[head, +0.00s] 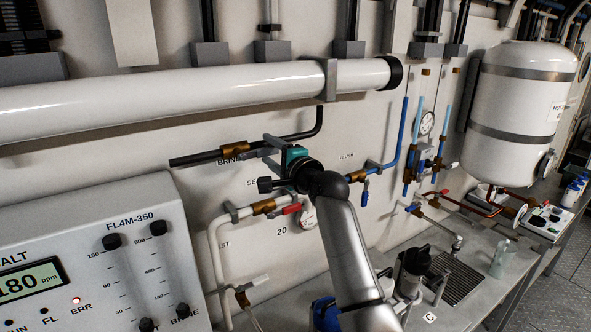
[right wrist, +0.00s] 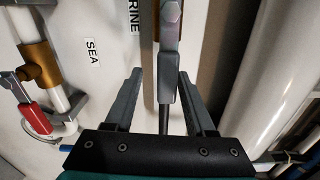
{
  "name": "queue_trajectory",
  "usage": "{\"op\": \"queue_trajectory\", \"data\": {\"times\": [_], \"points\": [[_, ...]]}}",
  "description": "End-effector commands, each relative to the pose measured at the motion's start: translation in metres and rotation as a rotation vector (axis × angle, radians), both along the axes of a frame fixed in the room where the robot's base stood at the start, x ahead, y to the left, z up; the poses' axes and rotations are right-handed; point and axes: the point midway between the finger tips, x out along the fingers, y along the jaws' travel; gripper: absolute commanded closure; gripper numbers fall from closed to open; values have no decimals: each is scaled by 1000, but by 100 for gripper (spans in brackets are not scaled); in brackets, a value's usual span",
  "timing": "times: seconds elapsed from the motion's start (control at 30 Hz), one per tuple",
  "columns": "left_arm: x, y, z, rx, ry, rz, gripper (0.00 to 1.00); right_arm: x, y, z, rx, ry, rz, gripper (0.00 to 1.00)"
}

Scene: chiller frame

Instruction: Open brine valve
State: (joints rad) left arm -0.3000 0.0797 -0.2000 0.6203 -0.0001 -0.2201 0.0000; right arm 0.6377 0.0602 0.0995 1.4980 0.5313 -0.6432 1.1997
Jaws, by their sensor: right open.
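The brine valve's brass body (head: 254,149) sits on a dark pipe (head: 190,160) by the partly covered BRINE label in the head view. My right gripper (head: 267,146) is at this valve and hides part of it. In the right wrist view, my right gripper (right wrist: 160,76) is open, with one finger on each side of the grey valve lever (right wrist: 167,85). The lever's tip lies between the fingers, with gaps visible on both sides. I cannot tell how far the lever is turned. My left gripper is not in view.
The red-handled SEA valve (head: 264,207) is just below my right gripper. The FLUSH valve (head: 356,176) is to its right. A thick white pipe (head: 150,98) runs above. The FL4M-350 panel (head: 90,255) stands at the lower left.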

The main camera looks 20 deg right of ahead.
Motion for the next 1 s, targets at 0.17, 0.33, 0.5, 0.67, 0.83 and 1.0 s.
{"op": "queue_trajectory", "data": {"times": [0.17, 0.33, 0.5, 0.67, 0.83, 1.0], "points": [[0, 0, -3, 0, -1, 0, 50, -24, -5, -1, 1, 0, 0, 45], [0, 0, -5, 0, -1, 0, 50, -47, -9, -2, 1, 1, -1, 45], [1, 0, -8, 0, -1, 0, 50, -71, -14, -2, 1, 2, -1, 45], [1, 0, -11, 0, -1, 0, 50, -95, -19, -2, -1, 3, -1, 45], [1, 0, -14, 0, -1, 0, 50, -116, -23, -2, 0, 5, -2, 45], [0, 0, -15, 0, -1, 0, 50, -128, -25, -2, 1, 5, 0, 45]]}}
